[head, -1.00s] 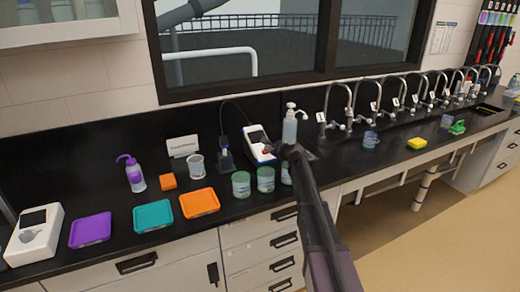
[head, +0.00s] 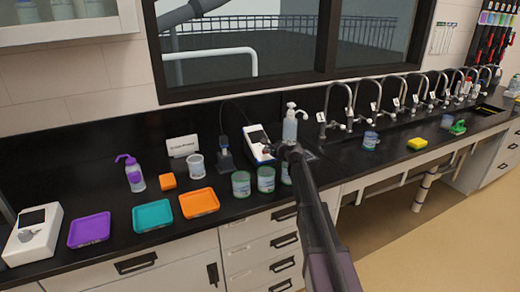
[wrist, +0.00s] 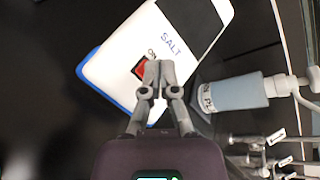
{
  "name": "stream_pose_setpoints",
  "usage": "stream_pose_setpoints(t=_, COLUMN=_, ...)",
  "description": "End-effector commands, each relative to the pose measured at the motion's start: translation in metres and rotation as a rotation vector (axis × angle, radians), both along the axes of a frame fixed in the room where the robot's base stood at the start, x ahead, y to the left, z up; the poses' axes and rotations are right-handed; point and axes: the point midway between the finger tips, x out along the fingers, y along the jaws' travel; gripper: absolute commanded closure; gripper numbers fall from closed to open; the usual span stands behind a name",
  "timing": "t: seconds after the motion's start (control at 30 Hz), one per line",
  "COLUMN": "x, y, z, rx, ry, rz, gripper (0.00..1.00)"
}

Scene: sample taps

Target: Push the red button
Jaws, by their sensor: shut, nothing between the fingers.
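The red button (wrist: 140,69) is a rocker marked "ON" on a white device with a blue edge, labelled "SALT" (wrist: 120,65). In the head view the device (head: 256,136) stands on the counter, left of the soap bottle. My gripper (wrist: 154,78) is shut and empty. In the wrist view its fingertips overlap the right part of the button and hide some of it. I cannot tell if they touch it. In the head view my gripper (head: 270,150) is at the front of the device, and the button is hidden behind it.
A soap bottle (head: 290,126) stands close to the right of the device. Several green-labelled jars (head: 241,184) stand in front. A dark plug-like unit (head: 224,150) is to the left. Taps (head: 345,105) line the counter at right. Orange (head: 199,202) and teal trays (head: 153,215) lie left.

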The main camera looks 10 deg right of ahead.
Motion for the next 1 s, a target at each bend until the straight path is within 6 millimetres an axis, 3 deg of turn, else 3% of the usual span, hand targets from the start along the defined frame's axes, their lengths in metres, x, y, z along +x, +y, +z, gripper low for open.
stream_pose_setpoints(t=1.0, x=-0.004, y=-0.002, z=0.008, rx=0.000, ry=0.000, rz=-0.001, gripper=1.00)
